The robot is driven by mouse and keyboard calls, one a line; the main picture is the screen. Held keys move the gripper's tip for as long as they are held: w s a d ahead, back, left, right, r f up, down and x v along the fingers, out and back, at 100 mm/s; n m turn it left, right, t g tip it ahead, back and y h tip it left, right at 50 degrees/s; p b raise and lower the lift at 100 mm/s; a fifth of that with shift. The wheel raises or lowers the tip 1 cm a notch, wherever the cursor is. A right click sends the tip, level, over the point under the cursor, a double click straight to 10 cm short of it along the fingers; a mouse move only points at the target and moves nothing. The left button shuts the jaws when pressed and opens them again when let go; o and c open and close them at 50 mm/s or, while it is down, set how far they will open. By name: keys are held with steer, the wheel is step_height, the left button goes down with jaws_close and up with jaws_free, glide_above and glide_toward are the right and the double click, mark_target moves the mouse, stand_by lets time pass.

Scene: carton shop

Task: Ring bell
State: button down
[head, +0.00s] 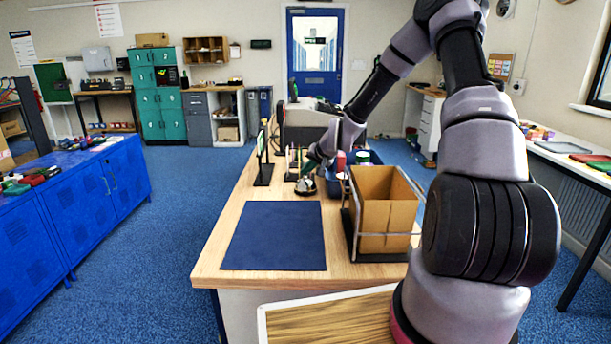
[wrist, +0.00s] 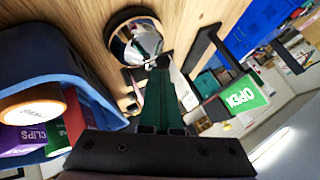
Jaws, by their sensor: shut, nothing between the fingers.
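The bell (head: 306,188), a silver dome on a dark base, stands on the wooden counter behind the blue mat. In the wrist view the shiny bell (wrist: 137,40) is at the top centre. My gripper (head: 310,172) is just above the bell in the head view, pointing down. In the wrist view my gripper (wrist: 161,62) shows its dark green fingers shut together and empty, their tips at the dome's lower right edge. I cannot tell whether the tips touch the bell.
A blue bin (wrist: 62,60) with a tape roll and a purple clips box stands beside the bell. A green OPEN sign (wrist: 242,96) stands on the other side. The blue mat (head: 275,236) is bare, and a carton (head: 385,207) in a wire frame stands right of it.

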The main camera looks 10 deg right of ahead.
steer(key=shift+r, duration=0.9)
steer(key=shift+r, duration=2.5)
